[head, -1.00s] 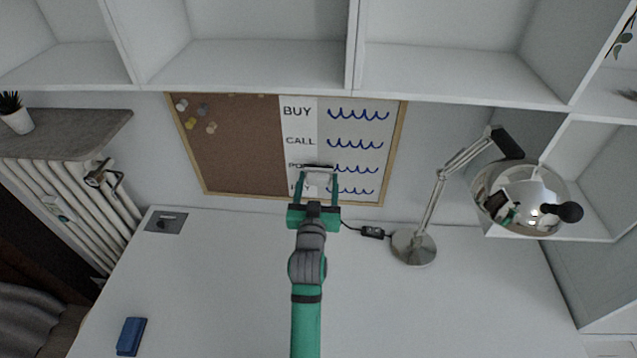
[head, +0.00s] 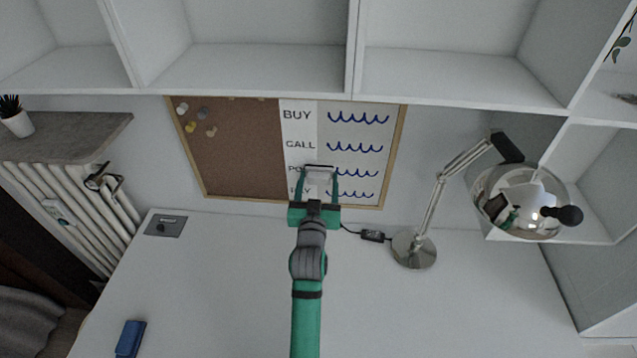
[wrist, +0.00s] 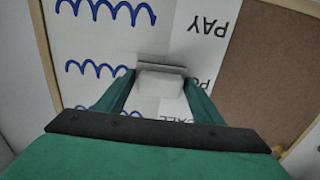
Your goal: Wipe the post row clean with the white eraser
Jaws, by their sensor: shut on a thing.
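The white eraser (head: 319,177) is held between the fingers of my gripper (head: 320,182), in front of the whiteboard (head: 361,128) at the post row. In the wrist view, the white eraser (wrist: 160,82) sits between the fingertips (wrist: 158,88), with a grey edge strip on its board side. Whether it touches the board is unclear. The post row's blue squiggle (head: 360,173) lies just right of the eraser and also shows in the wrist view (wrist: 95,68). The post label (head: 296,169) is partly hidden by gripper and eraser. Buy, call and pay rows also carry blue squiggles.
A cork panel (head: 235,150) with pins adjoins the whiteboard on the left. A desk lamp (head: 414,248) stands to the right, its head overhanging. White shelves (head: 265,66) run above. A blue block (head: 130,338) lies at the desk's lower left.

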